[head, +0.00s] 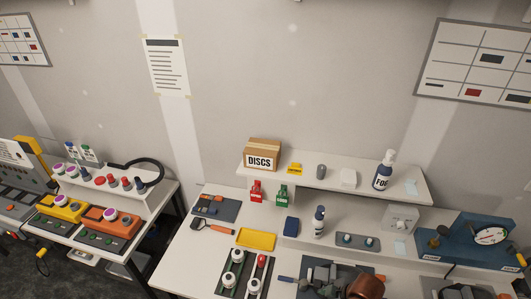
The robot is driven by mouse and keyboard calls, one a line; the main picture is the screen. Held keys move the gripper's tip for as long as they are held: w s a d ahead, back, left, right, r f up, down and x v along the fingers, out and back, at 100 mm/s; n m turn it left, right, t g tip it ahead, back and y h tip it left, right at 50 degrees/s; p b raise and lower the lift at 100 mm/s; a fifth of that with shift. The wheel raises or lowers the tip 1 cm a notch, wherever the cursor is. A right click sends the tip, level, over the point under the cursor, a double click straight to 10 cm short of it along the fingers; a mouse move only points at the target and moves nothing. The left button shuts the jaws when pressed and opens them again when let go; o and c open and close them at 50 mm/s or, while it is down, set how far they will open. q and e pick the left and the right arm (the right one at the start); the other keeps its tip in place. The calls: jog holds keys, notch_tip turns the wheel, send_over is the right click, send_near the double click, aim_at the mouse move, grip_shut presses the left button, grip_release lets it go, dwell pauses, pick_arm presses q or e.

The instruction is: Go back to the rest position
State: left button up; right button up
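Neither of my grippers shows in the head view, and no part of my arms can be made out for sure. The white extraction bench (190,262) fills the lower middle and right of the view. Whether either gripper is open or holds anything cannot be seen.
A raised shelf (270,172) bears a "DISCS" box (263,155) and a pump bottle (383,172). Dark and brown items crowd the front edge. A second bench (150,210) stands left, across a gap.

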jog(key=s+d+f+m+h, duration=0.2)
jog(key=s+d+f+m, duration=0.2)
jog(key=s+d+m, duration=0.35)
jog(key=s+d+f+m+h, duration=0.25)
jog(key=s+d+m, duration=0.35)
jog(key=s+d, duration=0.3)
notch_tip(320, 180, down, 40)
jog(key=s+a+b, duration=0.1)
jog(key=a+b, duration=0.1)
jog(key=b, duration=0.9)
pick_arm(q)
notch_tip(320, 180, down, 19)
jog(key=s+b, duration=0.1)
jog(key=b, duration=0.7)
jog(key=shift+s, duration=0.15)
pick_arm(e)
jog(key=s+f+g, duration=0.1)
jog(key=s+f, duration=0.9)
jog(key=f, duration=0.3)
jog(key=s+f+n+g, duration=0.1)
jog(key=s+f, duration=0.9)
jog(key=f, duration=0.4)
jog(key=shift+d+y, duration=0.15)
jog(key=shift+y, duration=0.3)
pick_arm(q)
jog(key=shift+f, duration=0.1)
